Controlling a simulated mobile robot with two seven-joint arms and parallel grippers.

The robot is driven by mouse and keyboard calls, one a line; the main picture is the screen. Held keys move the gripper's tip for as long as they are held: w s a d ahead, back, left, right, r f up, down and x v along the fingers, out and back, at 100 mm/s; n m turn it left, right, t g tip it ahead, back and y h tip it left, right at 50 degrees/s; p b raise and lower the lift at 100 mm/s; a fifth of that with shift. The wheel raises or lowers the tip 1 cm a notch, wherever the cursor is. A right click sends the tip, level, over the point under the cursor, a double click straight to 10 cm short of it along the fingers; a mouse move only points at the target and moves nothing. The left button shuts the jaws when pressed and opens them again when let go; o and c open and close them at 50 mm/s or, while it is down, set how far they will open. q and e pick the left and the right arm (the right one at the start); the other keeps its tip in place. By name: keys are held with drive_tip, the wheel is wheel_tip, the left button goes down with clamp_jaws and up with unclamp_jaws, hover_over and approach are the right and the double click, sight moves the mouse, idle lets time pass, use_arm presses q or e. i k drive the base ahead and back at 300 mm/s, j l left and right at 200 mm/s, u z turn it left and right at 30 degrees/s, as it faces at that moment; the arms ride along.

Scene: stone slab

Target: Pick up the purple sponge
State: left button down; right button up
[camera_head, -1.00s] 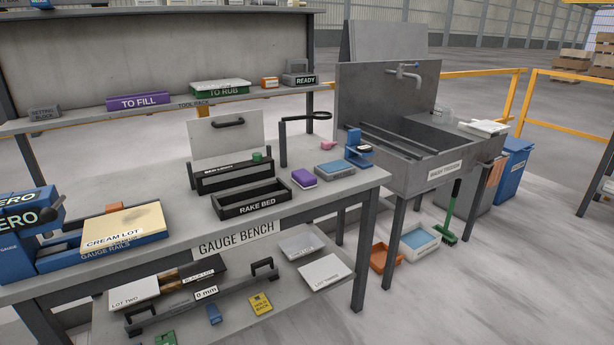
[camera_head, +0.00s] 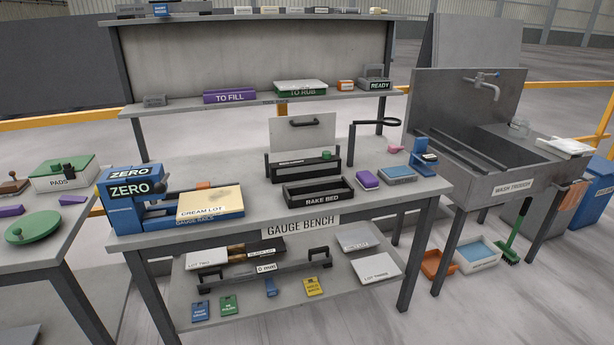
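Neither of my grippers is in view.
The blue zero gauge (camera_head: 131,200) and cream lot block (camera_head: 210,203) fill the bench's left side. A blue stand (camera_head: 424,160) and a pink item (camera_head: 394,147) are near the block. A wash trough (camera_head: 500,170) stands right. Bench front right is clear.

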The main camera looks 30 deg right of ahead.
sight(366, 179)
drive_tip(key=i+l+u, duration=0.1)
drive_tip(key=l+u, duration=0.3)
drive_tip(key=l, duration=0.35)
drive_tip(key=l+u, duration=0.45)
drive_tip(key=l, duration=0.25)
drive_tip(key=l+u, duration=0.4)
drive_tip(key=l, duration=0.4)
drive_tip(key=k+j, duration=0.05)
